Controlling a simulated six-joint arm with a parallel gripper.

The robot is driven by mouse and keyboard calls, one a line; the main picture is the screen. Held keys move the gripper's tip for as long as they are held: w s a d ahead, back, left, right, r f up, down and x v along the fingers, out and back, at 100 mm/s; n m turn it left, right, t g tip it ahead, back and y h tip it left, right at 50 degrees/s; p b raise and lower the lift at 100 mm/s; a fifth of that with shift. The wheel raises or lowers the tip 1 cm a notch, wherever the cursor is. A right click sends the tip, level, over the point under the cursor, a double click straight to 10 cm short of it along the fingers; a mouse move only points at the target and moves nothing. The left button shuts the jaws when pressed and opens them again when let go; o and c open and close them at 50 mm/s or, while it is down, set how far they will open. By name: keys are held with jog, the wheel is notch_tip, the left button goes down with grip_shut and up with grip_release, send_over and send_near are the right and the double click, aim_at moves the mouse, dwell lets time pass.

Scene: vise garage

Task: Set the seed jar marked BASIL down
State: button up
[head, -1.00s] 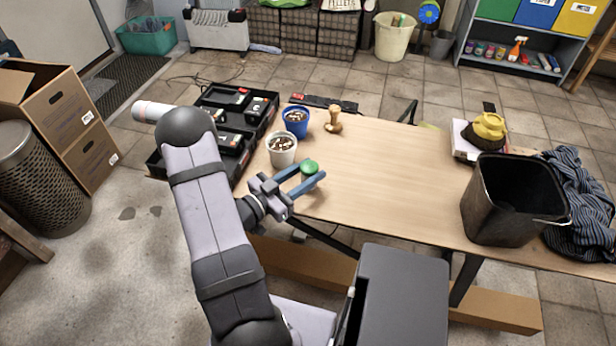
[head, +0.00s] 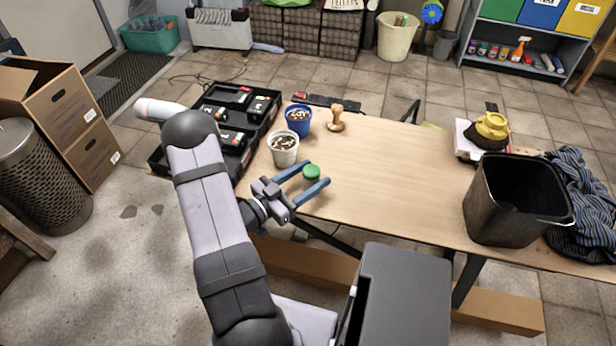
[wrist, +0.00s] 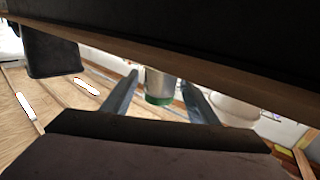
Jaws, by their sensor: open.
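The seed jar (head: 312,172) has a green lid and appears to stand upright on the workbench (head: 400,185), near its left front edge. My gripper (head: 317,174) is open, with one blue finger on each side of the jar. In the wrist view the jar (wrist: 159,84) shows as a pale body with a green band between the spread fingers, with gaps beside it. No BASIL marking can be read, and the jar's base is hidden in the head view.
A white pot (head: 284,152) and a blue pot (head: 298,121) stand behind the jar. A wooden stamp-like tool (head: 337,120) is near them. A black toolbox (head: 240,115) lies left; a black bin (head: 513,205) stands right. The bench middle is clear.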

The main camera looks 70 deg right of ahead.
jog(key=shift+r, duration=0.2)
jog(key=b+v, duration=0.1)
jog(key=v, duration=1.1)
